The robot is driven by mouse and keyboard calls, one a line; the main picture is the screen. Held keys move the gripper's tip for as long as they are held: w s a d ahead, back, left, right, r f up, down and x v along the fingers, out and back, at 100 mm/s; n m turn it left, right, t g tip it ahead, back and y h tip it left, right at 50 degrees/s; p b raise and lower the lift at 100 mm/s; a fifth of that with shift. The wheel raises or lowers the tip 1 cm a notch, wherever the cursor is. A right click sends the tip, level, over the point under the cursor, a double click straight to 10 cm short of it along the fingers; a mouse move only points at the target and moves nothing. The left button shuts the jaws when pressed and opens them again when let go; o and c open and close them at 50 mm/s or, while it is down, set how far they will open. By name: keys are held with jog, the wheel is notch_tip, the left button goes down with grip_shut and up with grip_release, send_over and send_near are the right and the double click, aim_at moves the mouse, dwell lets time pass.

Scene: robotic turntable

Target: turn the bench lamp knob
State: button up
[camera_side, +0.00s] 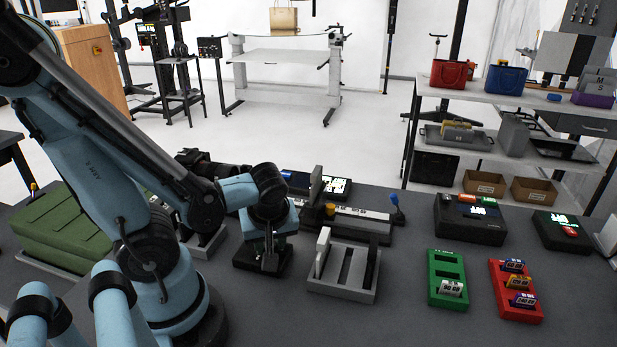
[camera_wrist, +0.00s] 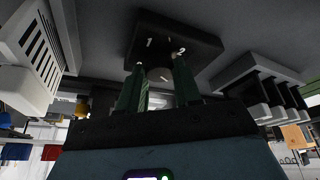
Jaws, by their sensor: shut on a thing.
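The knob (camera_wrist: 161,77) is a grey round piece on a dark box (camera_wrist: 165,30) marked with white digits 1 and 2. In the wrist view my gripper (camera_wrist: 160,85) has its two green-grey fingers on either side of the knob, shut on it. In the side view the dark box (camera_side: 244,258) is on the bench directly under my gripper (camera_side: 268,258), which points down. The knob is hidden there by the gripper. I cannot make out the lamp itself in either view.
A grey slotted holder (camera_side: 345,275) stands just right of the box. Green (camera_side: 446,268) and red (camera_side: 516,300) trays with small blocks lie farther right. A green case (camera_side: 62,230) is at the left. Bare bench (camera_side: 400,310) lies in front right.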

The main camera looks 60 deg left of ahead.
jog(key=shift+s+m+t, duration=0.1)
jog(key=shift+m+t, duration=0.3)
jog(key=shift+m, duration=0.8)
jog(key=o, duration=1)
jog(key=shift+o, duration=0.2)
jog(key=shift+r, duration=0.15)
jog(key=v, duration=0.7)
jog(key=shift+r, duration=0.1)
jog(key=shift+h, duration=0.3)
